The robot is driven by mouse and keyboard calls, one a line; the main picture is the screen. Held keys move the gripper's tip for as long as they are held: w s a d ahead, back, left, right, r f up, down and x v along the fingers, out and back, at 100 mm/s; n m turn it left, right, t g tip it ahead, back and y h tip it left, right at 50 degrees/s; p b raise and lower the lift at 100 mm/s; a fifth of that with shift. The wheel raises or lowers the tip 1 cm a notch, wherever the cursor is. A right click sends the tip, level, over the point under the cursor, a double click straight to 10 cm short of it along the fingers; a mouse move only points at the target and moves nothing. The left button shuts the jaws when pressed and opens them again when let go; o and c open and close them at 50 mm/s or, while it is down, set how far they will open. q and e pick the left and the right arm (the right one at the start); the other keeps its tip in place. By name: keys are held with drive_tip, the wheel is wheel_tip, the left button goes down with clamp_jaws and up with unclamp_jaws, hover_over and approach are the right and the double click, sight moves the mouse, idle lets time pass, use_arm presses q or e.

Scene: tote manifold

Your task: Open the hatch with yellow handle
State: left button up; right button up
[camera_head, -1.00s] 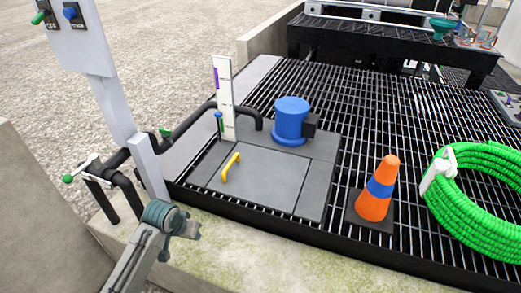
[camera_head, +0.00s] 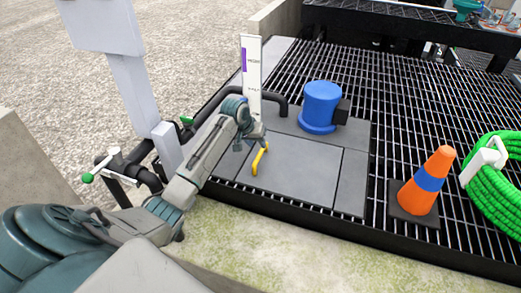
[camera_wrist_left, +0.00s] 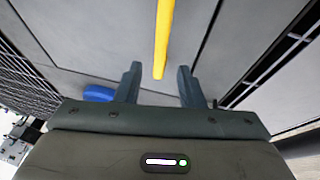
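The grey hatch panel (camera_head: 300,170) lies flat and closed in the platform. Its yellow handle (camera_head: 259,160) stands near the panel's left side. My left gripper (camera_head: 256,141) is over the handle's far end, which it partly hides in the head view. In the left wrist view the fingers of the left gripper (camera_wrist_left: 158,85) are apart. The yellow handle (camera_wrist_left: 163,40) runs toward the gap between them, its near end just ahead of or between the fingertips. I cannot tell whether it touches. My right gripper is not in view.
A blue motor (camera_head: 320,107) stands behind the panel, with a white level board (camera_head: 251,75) at its left. An orange cone (camera_head: 427,180) and a green hose coil (camera_head: 496,180) stand on the grating to the right. A grey post (camera_head: 130,95) rises left of my arm.

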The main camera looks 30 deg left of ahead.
sight(261, 151)
use_arm(q)
drive_tip(key=shift+b+x, duration=0.35)
drive_tip(key=shift+x, duration=1.8)
drive_tip(key=shift+c, duration=0.4)
clamp_jaws()
